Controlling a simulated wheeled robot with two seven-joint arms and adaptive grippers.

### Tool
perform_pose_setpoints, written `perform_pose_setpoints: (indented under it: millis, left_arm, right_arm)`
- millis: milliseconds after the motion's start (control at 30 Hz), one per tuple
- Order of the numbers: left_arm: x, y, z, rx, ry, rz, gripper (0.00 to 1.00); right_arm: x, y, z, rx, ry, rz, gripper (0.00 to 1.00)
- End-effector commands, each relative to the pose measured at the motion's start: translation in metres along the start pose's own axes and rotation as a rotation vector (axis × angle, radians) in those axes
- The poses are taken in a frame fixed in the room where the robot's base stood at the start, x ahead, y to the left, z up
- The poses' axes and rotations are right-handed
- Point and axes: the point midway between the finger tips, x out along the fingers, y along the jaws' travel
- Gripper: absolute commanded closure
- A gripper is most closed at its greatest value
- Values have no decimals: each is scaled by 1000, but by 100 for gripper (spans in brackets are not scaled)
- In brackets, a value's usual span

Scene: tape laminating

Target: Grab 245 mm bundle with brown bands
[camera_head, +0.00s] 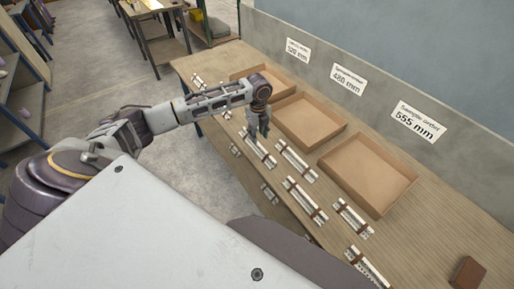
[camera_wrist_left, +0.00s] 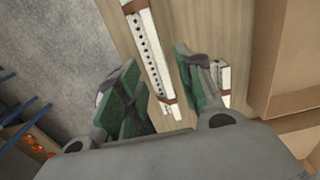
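My left gripper (camera_head: 260,128) points down above the table, over the row of banded bundles. In the left wrist view the green-padded fingers (camera_wrist_left: 156,58) are apart with nothing held. A pale bundle with brown bands (camera_wrist_left: 152,50) lies below and beyond the gap between them. A second pale bundle (camera_wrist_left: 224,78) shows partly behind the right finger. In the head view, banded bundles lie near the gripper (camera_head: 259,149) (camera_head: 297,161), and others lie closer to me (camera_head: 305,199) (camera_head: 352,219) (camera_head: 368,266). No bundle's length can be read. My right gripper is not in view.
Three open cardboard trays (camera_head: 262,77) (camera_head: 309,121) (camera_head: 366,175) stand along the wall side, with length signs behind them; 480 mm (camera_head: 347,80) and 555 mm (camera_head: 419,122) are readable. A brown block (camera_head: 467,272) sits at the lower right.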

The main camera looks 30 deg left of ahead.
Motion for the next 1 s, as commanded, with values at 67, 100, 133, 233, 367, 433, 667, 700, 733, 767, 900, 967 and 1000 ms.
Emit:
perform_pose_setpoints:
  millis: [67,100,133,233,367,433,667,700,733,767,900,967,1000]
  left_arm:
    - [1,0,0,0,0,0,64]
    - [2,0,-1,0,0,1,64]
    - [3,0,-1,0,1,1,64]
    - [9,0,-3,1,2,1,64]
    - [22,0,-6,1,1,2,64]
    - [30,0,-7,0,1,2,64]
    - [50,0,-7,0,0,1,64]
    - [51,0,-7,0,0,1,64]
    - [52,0,-7,0,0,0,64]
    - [52,0,-7,0,0,0,64]
    - [52,0,-7,1,0,0,64]
    - [52,0,-7,1,0,0,64]
    - [52,0,-7,1,0,0,64]
  right_arm:
    - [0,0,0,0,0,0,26]
    - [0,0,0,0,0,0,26]
    - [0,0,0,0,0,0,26]
    - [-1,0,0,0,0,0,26]
    - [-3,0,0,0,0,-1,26]
    - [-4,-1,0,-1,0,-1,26]
    - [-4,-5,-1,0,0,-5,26]
    - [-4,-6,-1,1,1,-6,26]
    - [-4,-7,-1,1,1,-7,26]
    - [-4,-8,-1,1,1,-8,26]
    - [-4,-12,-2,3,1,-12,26]
    - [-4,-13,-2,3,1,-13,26]
    - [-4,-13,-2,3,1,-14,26]
